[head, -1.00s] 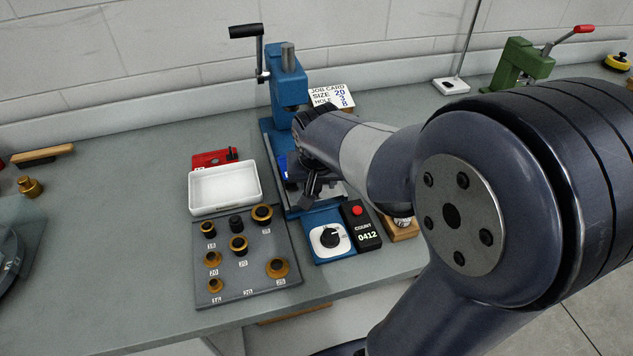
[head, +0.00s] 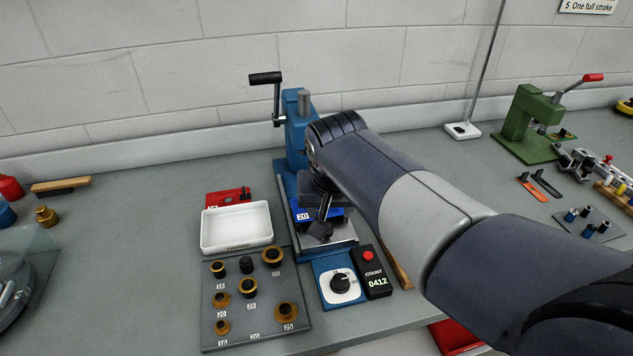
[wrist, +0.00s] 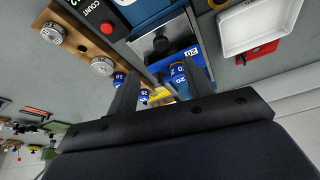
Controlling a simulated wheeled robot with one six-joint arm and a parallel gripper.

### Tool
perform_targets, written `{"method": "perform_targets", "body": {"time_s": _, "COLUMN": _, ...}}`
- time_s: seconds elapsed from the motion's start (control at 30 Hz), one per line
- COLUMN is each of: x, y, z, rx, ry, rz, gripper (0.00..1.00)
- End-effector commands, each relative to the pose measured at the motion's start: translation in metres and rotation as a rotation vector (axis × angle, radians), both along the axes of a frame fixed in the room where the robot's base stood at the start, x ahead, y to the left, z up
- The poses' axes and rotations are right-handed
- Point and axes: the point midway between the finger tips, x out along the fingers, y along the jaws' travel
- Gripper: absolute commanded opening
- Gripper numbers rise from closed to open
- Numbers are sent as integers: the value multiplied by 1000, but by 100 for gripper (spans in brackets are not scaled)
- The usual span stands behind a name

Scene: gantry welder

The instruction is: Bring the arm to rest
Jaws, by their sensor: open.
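My arm reaches in from the right in the head view. My gripper (head: 322,228) points down over the front of the blue hand press (head: 297,135). Its two fingers also show in the wrist view (wrist: 160,88), spread apart with nothing held between them. Past the fingers lie the press's blue block marked 20 (wrist: 183,58) and small blue pieces with number labels (wrist: 178,73). The head view hides part of the press behind my wrist. I cannot tell whether the fingers touch the press.
A white tray (head: 236,243) and a grey board of brass rings (head: 235,318) stand left of the press. A dial box (head: 341,287) and black counter (head: 371,281) sit in front. A green press (head: 525,125) stands at right. The bench's left middle is bare.

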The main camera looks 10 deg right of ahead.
Motion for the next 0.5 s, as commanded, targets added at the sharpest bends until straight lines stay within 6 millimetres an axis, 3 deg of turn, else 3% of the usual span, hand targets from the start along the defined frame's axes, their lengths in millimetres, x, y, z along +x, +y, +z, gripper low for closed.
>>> {"method": "perform_targets", "body": {"time_s": 0.17, "x": 6, "y": -2, "z": -17, "rx": -1, "ry": 5, "rz": -1, "gripper": 48}}
{"method": "perform_targets", "body": {"time_s": 0.5, "x": 30, "y": -7, "z": -77, "rx": -1, "ry": 6, "rz": -1, "gripper": 48}}
